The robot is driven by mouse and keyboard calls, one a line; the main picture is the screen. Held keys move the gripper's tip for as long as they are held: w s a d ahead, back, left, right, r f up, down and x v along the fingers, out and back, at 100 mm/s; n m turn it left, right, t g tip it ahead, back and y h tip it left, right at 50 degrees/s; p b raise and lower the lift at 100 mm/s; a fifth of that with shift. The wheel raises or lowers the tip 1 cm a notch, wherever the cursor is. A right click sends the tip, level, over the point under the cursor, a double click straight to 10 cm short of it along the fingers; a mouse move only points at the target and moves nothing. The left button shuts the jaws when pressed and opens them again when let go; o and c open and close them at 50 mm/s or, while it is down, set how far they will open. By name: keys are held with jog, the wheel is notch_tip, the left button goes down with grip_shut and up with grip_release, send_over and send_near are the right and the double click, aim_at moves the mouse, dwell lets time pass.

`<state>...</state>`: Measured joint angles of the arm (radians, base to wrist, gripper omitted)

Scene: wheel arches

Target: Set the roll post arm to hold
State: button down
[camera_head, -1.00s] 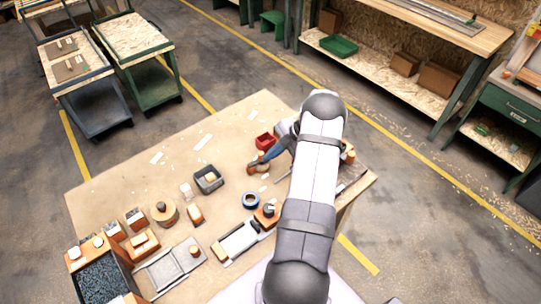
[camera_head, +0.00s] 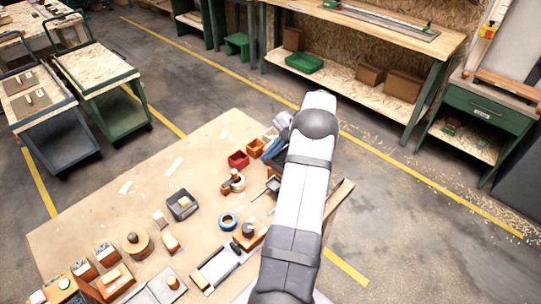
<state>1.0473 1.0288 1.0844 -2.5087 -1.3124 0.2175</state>
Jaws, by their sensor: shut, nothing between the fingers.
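A small brown-orange fixture (camera_head: 233,183), with an upright part and a low arm-like part, stands on the workbench (camera_head: 100,215) left of my arm. It may be the roll post; its arm's setting is too small to tell. A round wooden piece with a short peg (camera_head: 136,243) stands at the front left of the bench.
A red bin (camera_head: 238,160) and an orange bin (camera_head: 256,148) are close to my gripper. The bench's left back area is mostly clear.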

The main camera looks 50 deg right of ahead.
jog(key=shift+s+d+r, duration=0.1)
jog(key=shift+d+r, duration=0.3)
jog(key=shift+r, duration=0.2)
jog(key=w+a+r+m+t+h, duration=0.35)
jog(key=w+a+r, duration=0.25)
jog(key=w+r, duration=0.3)
jog(key=w+a+r+m+t+h, duration=0.35)
jog(key=w+a+r+m, duration=0.2)
jog(key=w, duration=0.65)
jog(key=s+a+f+m+g, duration=0.3)
jog(key=s+a, duration=0.5)
jog(key=s, duration=0.4)
jog(key=s+a+f+m+g+y, duration=0.1)
jog(key=s+a+f+m+g, duration=0.2)
jog(key=s+a, duration=0.6)
jog(key=s+a+f+m+g, duration=0.3)
jog(key=s+a+f+g, duration=0.2)
jog(key=s, duration=1)
jog(key=a+g, duration=0.1)
jog(key=a, duration=0.2)
jog(key=shift+s+a+f+m+y, duration=0.25)
jog(key=shift+a+m+y, duration=0.05)
jog(key=shift+a, duration=0.1)
